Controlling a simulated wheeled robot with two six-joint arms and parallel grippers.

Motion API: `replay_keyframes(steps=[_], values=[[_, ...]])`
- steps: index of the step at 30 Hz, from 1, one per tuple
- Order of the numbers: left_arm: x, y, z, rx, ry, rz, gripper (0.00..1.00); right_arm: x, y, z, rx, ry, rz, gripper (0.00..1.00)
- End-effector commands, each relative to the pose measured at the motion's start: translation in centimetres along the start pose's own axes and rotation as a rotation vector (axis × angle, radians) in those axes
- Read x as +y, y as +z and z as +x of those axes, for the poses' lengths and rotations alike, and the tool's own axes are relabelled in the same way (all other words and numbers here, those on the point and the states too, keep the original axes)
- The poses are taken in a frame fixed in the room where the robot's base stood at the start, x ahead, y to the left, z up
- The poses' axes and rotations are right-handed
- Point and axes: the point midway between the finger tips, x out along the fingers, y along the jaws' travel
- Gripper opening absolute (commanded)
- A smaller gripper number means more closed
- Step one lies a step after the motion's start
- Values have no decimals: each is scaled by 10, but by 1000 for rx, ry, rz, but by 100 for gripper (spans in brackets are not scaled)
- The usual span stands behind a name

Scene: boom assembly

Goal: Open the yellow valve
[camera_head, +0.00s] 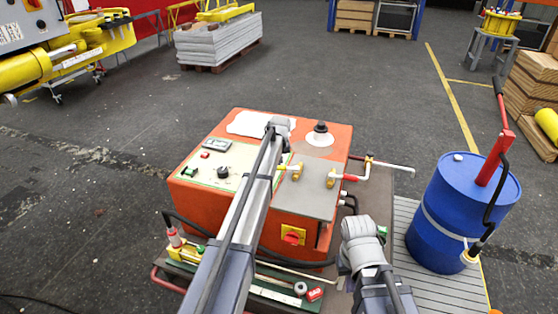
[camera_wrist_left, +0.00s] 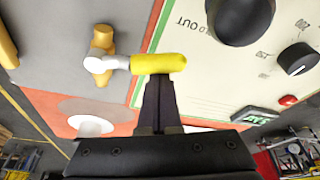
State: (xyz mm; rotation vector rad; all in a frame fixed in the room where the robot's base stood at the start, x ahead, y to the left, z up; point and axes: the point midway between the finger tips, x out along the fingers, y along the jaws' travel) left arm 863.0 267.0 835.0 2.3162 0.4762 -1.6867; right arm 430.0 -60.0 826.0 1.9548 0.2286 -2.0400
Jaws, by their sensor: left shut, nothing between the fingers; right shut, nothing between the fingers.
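The yellow valve handle (camera_wrist_left: 158,63) lies across the left wrist view, joined by a white stem to a brass fitting (camera_wrist_left: 102,52) on the grey plate. In the head view the brass fitting (camera_head: 297,170) shows just right of my left arm, which hides most of the handle. My left gripper (camera_wrist_left: 158,82) is shut and empty, its fingertips at the handle's near side; I cannot tell whether they touch it. My right gripper (camera_head: 342,268) is shut and low in front of the machine, largely hidden by its own arm.
The orange machine (camera_head: 338,148) carries the valves, a control panel (camera_head: 212,168) with knobs, and a second brass valve (camera_head: 332,178) with a red handle to the right. A blue barrel (camera_head: 452,215) with a red pump stands at right. Open floor lies behind the machine.

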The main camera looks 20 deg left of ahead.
Motion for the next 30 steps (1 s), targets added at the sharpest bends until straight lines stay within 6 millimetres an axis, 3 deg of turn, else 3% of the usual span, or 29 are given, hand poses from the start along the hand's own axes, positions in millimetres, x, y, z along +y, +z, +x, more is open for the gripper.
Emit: replay_keyframes(steps=[14,30], values=[[0,34,-11,-3,-139,-428,0,0,0,0,0,0,0,0],[17,64,-21,-2,-282,-874,0,0,0,0,0,0,0,0]])
